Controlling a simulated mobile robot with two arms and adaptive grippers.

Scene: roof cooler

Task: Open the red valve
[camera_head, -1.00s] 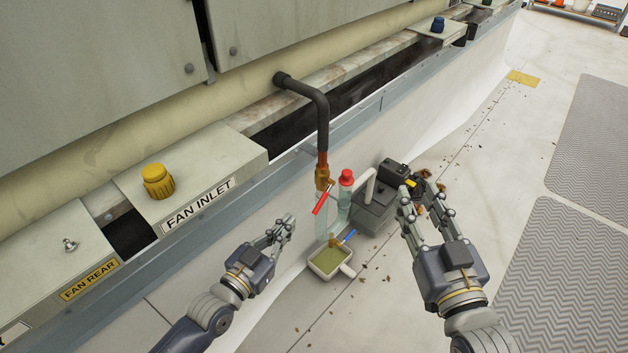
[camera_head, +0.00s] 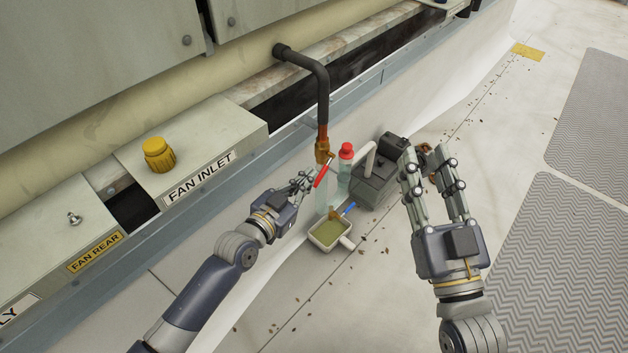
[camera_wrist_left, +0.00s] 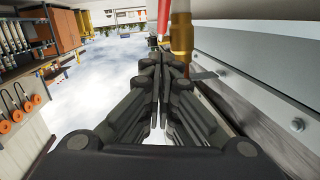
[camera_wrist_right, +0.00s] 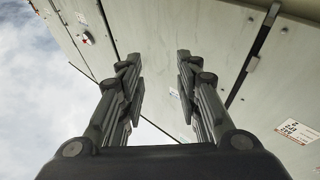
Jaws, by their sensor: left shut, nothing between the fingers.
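The red valve handle (camera_head: 321,175) slants down to the left from a brass fitting (camera_head: 323,151) on the copper end of a black pipe. My left gripper (camera_head: 306,183) is shut and empty, its fingertips right beside the handle on its left; I cannot tell whether they touch it. In the left wrist view the closed fingers (camera_wrist_left: 162,68) point toward the brass body (camera_wrist_left: 181,32), with a red piece (camera_wrist_left: 163,18) just left of it. My right gripper (camera_head: 424,160) is open and empty, raised to the right of the valve. It also shows open in the right wrist view (camera_wrist_right: 157,68).
Below the valve stand a clear tube with a red cap (camera_head: 346,150), a blue-handled valve (camera_head: 348,208) and a tray of greenish liquid (camera_head: 329,233). A dark grey pump box (camera_head: 375,185) sits to the right. The metal ledge (camera_head: 290,140) runs behind.

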